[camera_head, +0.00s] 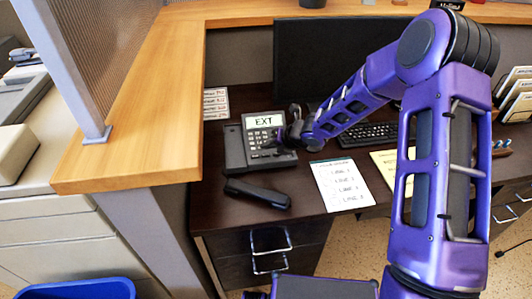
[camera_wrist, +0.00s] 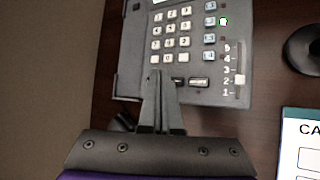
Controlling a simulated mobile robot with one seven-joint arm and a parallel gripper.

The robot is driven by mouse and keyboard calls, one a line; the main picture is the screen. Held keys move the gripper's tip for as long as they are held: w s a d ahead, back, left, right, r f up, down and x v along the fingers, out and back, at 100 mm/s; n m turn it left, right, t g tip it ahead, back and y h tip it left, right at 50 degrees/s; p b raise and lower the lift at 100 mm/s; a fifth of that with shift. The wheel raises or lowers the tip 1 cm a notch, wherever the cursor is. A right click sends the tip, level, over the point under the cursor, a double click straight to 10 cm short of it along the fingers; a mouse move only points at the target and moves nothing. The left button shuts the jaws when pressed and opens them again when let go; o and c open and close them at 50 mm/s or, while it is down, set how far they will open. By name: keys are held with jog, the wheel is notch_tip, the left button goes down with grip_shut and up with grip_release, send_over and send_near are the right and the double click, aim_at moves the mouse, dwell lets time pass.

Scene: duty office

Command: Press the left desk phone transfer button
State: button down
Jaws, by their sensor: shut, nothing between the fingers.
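The desk phone (camera_head: 236,150) stands on the dark desk, its screen (camera_head: 262,121) reading "EXT".
A white list card (camera_head: 341,186) and a yellow sheet (camera_head: 392,165) lie right of the phone. A keyboard (camera_head: 368,134) and monitor (camera_head: 330,65) are behind. A wooden counter (camera_head: 130,130) bounds the left. A dark round object (camera_wrist: 303,50) lies right of the phone in the wrist view.

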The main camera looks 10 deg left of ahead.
jog(key=shift+r+p, duration=1.4)
jog(key=shift+r, duration=0.65)
